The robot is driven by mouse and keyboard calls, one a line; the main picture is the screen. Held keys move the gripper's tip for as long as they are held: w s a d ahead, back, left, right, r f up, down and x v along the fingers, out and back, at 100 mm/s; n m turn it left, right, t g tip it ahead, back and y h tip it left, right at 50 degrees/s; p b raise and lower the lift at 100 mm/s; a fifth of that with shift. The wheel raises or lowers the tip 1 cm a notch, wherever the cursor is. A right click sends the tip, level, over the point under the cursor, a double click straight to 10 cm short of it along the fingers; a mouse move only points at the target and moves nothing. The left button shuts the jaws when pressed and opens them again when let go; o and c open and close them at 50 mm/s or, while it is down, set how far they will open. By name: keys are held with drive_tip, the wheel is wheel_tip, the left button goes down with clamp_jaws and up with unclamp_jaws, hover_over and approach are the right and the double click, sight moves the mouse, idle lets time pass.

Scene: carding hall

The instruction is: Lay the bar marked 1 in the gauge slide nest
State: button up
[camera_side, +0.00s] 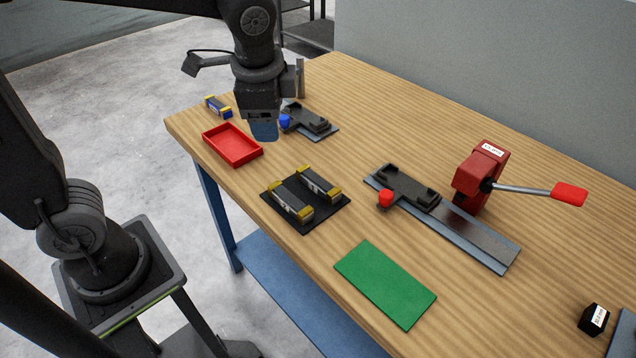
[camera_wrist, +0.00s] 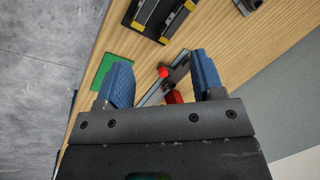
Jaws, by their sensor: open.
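Two dark bars with yellow ends, a nearer one (camera_side: 291,204) and a farther one (camera_side: 318,184), lie side by side on a black plate (camera_side: 305,227). Small pale marks show on them, but I cannot read which is 1. A black nest (camera_side: 408,188) with a red knob (camera_side: 386,198) sits on a long metal slide (camera_side: 480,240). A smaller black nest (camera_side: 308,119) with a blue knob (camera_side: 285,120) is at the far end. My gripper (camera_side: 265,130) is open and empty above the table's far left, near the blue knob. Its blue fingers (camera_wrist: 160,60) are apart in the wrist view.
A red tray (camera_side: 232,157) and another yellow-ended blue bar (camera_side: 218,107) lie at the far left edge. A red press (camera_side: 480,176) with a lever (camera_side: 535,191) stands behind the slide. A green mat (camera_side: 385,284) lies in front, clear. A black labelled block (camera_side: 592,319) is at right.

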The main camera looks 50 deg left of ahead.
drive_tip(key=w+d+f+m+g+y, duration=0.2)
drive_tip(key=w+d+f+m, duration=0.25)
drive_tip(key=w+m, duration=0.2)
drive_tip(key=m+y, duration=0.2)
drive_tip(key=m, duration=0.1)
approach(319, 179)
drive_tip(key=x, duration=0.4)
drive_tip(key=shift+s+d, duration=0.15)
drive_tip(key=shift+s, duration=0.25)
drive_tip(key=x, duration=0.4)
drive_tip(key=shift+w+a+f, duration=0.25)
drive_tip(key=shift+w, duration=0.05)
drive_tip(key=shift+a+f, duration=0.25)
drive_tip(key=shift+f, duration=0.15)
drive_tip(key=shift+f, duration=0.15)
drive_tip(key=shift+c, duration=0.4)
drive_tip(key=c, duration=1)
